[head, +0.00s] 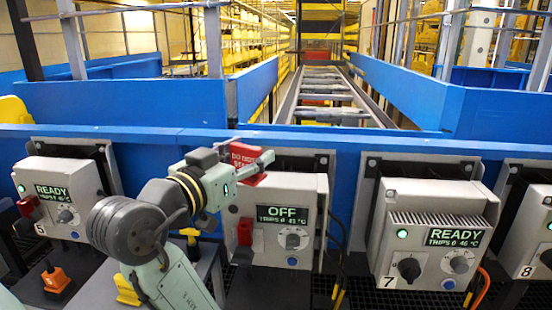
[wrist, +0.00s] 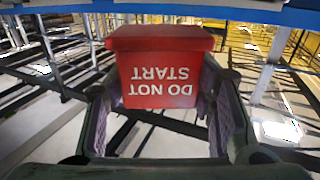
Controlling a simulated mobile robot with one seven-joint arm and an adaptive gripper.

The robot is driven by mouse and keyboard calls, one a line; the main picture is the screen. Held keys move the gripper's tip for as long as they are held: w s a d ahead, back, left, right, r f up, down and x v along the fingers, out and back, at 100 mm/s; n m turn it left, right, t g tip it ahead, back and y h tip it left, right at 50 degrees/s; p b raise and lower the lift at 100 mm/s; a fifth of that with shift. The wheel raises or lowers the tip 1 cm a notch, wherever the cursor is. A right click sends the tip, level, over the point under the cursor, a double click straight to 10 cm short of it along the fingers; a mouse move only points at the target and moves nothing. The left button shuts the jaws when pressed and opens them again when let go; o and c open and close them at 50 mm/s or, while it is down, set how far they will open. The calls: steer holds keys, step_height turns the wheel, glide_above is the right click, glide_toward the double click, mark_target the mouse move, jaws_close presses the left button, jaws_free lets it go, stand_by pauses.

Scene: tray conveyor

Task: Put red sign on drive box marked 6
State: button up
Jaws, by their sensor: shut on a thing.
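The red sign (head: 246,160), lettered DO NOT START, is held at the top left of the drive box with the OFF display (head: 266,243). That box stands between the boxes marked 5 and 7; its own number is hidden. My gripper (head: 252,168) is shut on the sign, in front of the box's upper edge. In the wrist view the sign (wrist: 158,72) sits between both fingers, its lettering upside down. I cannot tell whether the sign touches the box.
Drive box 5 (head: 58,180) at left and drive box 7 (head: 430,238) both read READY; box 8 (head: 527,232) is at the right edge. A red handle (head: 244,231) is on the OFF box. A blue conveyor rail (head: 300,140) runs behind. Cables hang right of the OFF box.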

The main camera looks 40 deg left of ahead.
steer(key=w, duration=0.3)
steer(key=w+a+p, duration=0.1)
steer(key=w, duration=0.2)
steer(key=w+f, duration=0.1)
steer(key=w, duration=0.2)
steer(key=shift+w+a+p, duration=0.3)
steer(key=shift+a+p, duration=0.05)
steer(key=shift+p, duration=0.05)
steer(key=shift+f+p, duration=0.4)
steer(key=shift+f, duration=1.3)
steer(key=shift+f, duration=0.1)
steer(key=shift+f, duration=0.2)
steer(key=o, duration=1.2)
steer(key=shift+r, duration=0.1)
